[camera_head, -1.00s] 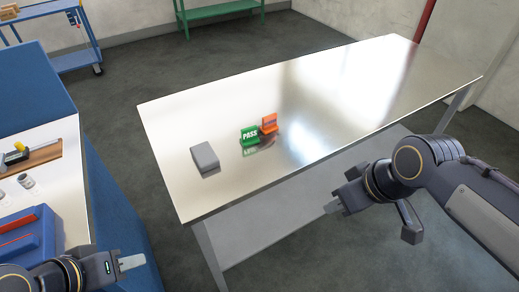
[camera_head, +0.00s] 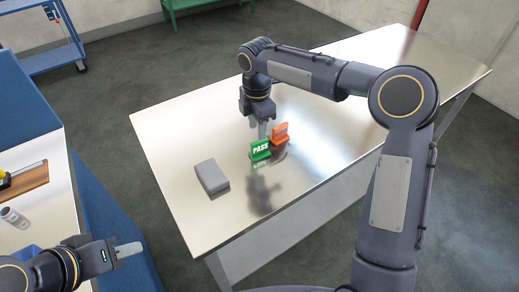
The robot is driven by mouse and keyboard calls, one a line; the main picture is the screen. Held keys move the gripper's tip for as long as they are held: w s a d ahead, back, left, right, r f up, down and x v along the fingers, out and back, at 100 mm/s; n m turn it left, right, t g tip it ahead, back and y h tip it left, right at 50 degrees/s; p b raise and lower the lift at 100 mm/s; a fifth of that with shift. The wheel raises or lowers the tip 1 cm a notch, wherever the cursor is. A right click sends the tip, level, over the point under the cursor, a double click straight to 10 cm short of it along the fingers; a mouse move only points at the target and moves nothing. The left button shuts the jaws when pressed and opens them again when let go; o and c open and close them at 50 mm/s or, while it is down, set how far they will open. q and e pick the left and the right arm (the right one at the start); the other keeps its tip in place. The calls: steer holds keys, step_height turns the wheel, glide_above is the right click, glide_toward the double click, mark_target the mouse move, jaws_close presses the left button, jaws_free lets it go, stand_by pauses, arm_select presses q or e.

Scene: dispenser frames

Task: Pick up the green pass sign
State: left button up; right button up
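The green PASS sign (camera_head: 260,150) stands upright on the metal table, its white lettering facing me. The orange sign (camera_head: 281,134) stands just behind it to the right. My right gripper (camera_head: 263,131) points down just behind the top of the green sign; its fingers overlap in view, so I cannot tell their gap or whether they touch the sign. My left gripper (camera_head: 130,249) is at the lower left, away from the signs, pointing right; its finger gap is not clear.
A grey block (camera_head: 212,177) lies on the metal table (camera_head: 180,125) left of the signs. The table's far right part is clear. A blue-sided bench (camera_head: 100,210) with a grey cylinder (camera_head: 14,217) stands at the left.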

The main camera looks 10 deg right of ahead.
mark_target(260, 152)
steer(key=f, duration=0.7)
steer(key=shift+s+d+f+p, duration=0.2)
steer(key=shift+s+d+p, duration=0.05)
steer(key=shift+s+p, duration=0.1)
jaws_close()
